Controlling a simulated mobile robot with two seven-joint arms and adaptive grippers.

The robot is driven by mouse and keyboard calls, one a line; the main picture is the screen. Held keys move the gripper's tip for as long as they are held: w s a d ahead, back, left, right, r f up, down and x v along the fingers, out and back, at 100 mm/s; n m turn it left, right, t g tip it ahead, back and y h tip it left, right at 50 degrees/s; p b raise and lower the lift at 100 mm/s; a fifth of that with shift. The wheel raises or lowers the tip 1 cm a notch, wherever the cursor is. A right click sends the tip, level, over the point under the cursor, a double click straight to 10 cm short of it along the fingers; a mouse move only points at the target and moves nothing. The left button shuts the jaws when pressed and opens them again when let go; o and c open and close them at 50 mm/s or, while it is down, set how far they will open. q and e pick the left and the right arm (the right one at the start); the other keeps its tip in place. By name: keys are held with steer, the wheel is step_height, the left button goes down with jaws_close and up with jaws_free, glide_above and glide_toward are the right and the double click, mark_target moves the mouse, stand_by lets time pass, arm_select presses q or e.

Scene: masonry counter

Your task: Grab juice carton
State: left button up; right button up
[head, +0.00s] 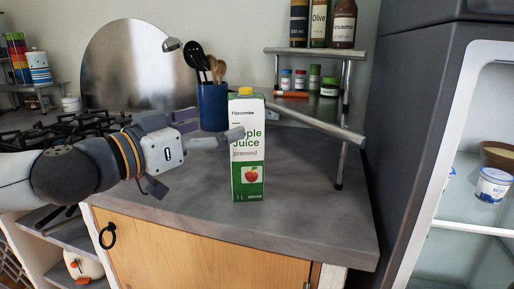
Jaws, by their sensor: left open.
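The juice carton (249,170) is white and green with a yellow cap and stands upright on the grey counter (315,225), near its front edge. My left gripper (218,132) comes in from the left at the carton's upper half, with its fingers apart. One finger reaches in front of the carton's left side and covers a bit of the lettering. The other finger is farther back, left of the carton. I cannot tell whether either finger touches it. My right gripper does not show.
A blue utensil holder (213,108) stands behind the carton. A metal-legged shelf (318,122) with bottles and spice jars is behind right. A gas hob (60,122) lies at left. An open fridge (490,215) is at right. Counter right of the carton is clear.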

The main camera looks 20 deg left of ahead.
mark_target(246, 114)
arm_select(q)
steer(key=x, duration=0.3)
steer(key=b+x, duration=0.1)
steer(key=x, duration=0.5)
steer(key=shift+w+f, duration=0.1)
steer(key=shift+f, duration=0.15)
steer(key=shift+r, duration=0.15)
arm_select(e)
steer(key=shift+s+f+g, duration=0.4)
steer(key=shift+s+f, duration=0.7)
arm_select(q)
steer(key=c, duration=1.7)
steer(key=shift+r, duration=0.1)
steer(key=c, duration=0.4)
steer(key=shift+o, duration=0.2)
steer(key=shift+r, duration=0.1)
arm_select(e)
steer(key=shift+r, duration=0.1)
